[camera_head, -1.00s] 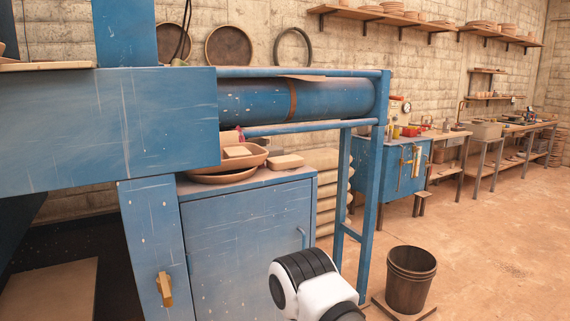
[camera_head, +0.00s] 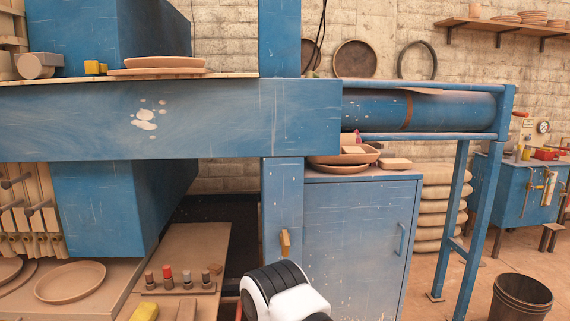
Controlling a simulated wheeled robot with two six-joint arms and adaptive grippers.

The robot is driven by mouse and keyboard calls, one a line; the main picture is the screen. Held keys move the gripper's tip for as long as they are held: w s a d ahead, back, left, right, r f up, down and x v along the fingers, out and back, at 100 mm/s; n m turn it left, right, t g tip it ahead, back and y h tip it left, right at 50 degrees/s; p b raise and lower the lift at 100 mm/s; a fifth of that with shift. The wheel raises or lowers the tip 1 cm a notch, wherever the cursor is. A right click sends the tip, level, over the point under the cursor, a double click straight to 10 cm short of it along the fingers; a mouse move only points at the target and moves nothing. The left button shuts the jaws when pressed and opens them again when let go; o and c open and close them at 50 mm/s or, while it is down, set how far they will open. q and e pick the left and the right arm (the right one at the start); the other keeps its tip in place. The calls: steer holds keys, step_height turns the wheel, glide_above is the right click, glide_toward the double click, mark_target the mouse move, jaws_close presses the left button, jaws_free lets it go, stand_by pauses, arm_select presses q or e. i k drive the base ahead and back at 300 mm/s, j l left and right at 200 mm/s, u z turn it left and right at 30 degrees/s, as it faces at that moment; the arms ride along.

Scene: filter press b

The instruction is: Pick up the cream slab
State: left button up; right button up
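A small pale cream-pink slab (camera_head: 395,163) lies flat on top of the blue cabinet (camera_head: 350,215), right of a stacked bowl (camera_head: 358,158). Another small pale block (camera_head: 354,150) sits in that bowl. I cannot tell for sure which of the two is the cream slab. Neither of my grippers is in view. Only a white and black part of one of my arms shows at the bottom middle, in front of the cabinet and well below its top.
A blue beam (camera_head: 200,118) crosses in front at left, and a blue cylinder (camera_head: 450,110) runs above the cabinet top. Blue frame legs stand right of the cabinet. A bucket (camera_head: 521,299) stands at bottom right. A low table at left holds a plate (camera_head: 70,282) and several small bottles.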

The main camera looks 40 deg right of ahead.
mark_target(400, 163)
steer(key=l+u, duration=0.1)
steer(key=l, duration=0.4)
steer(key=l+u, duration=0.1)
steer(key=l, duration=0.4)
steer(key=l+u, duration=0.1)
steer(key=l, duration=0.4)
steer(key=k+l+u, duration=0.1)
steer(key=l, duration=0.4)
steer(key=k+l+u, duration=0.1)
steer(key=l, duration=0.4)
steer(key=k+l+u, duration=0.15)
steer(key=l, duration=0.35)
steer(key=l+u, duration=0.1)
steer(key=l, duration=0.35)
